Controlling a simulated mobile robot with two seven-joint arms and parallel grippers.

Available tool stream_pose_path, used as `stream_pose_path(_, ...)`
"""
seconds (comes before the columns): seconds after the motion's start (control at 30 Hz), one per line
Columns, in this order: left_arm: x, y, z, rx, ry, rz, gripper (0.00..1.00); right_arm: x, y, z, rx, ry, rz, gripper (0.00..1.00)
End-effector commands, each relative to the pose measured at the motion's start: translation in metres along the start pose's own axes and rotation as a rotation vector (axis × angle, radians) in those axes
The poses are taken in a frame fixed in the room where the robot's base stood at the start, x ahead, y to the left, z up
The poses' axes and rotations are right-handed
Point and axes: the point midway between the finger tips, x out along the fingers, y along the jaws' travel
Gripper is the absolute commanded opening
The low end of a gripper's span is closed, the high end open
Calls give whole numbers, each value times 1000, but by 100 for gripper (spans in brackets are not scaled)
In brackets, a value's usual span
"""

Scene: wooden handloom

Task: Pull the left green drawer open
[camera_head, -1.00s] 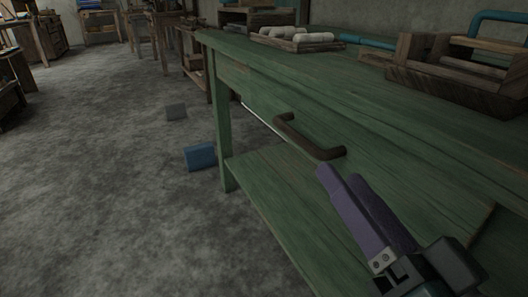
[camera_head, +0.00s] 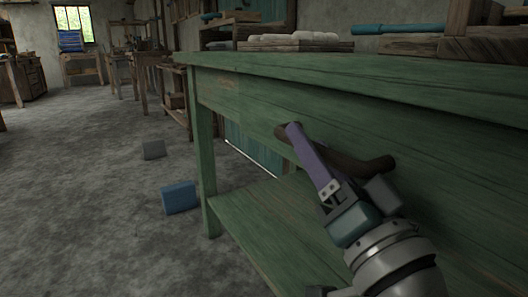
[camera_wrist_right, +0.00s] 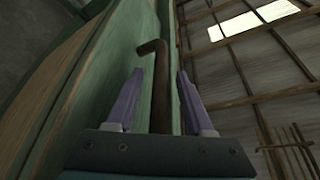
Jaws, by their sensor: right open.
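The green drawer (camera_head: 245,98) is in the front of a green wooden table, and its face looks flush with the frame. Its dark brown bar handle (camera_head: 370,164) runs along the drawer front. My right gripper (camera_head: 293,128) is at the handle, with its purple fingers covering part of it in the head view. In the right wrist view the open fingers (camera_wrist_right: 160,95) stand on either side of the handle (camera_wrist_right: 158,85), with a gap visible at each side. My left gripper is in neither view.
The green table top (camera_head: 330,68) carries a tray of pale rolls (camera_head: 290,41) and a wooden rack (camera_head: 470,45). A low green shelf (camera_head: 265,215) lies under the drawer.

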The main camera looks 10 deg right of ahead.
Motion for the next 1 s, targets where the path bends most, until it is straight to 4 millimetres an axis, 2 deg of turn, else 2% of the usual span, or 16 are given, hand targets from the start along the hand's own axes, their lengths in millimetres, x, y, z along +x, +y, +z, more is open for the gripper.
stream_pose_path(0.13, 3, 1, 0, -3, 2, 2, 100, 8, 0, 0, 0, -1, 0, 52)
stream_pose_path(0.37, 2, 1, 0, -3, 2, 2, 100, 9, 0, 0, 0, -2, 0, 52)
stream_pose_path(0.83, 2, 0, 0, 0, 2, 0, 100, 9, 0, 0, -1, -2, 0, 0)
stream_pose_path(1.0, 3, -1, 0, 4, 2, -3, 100, 9, 0, 0, -1, -2, 0, 0)
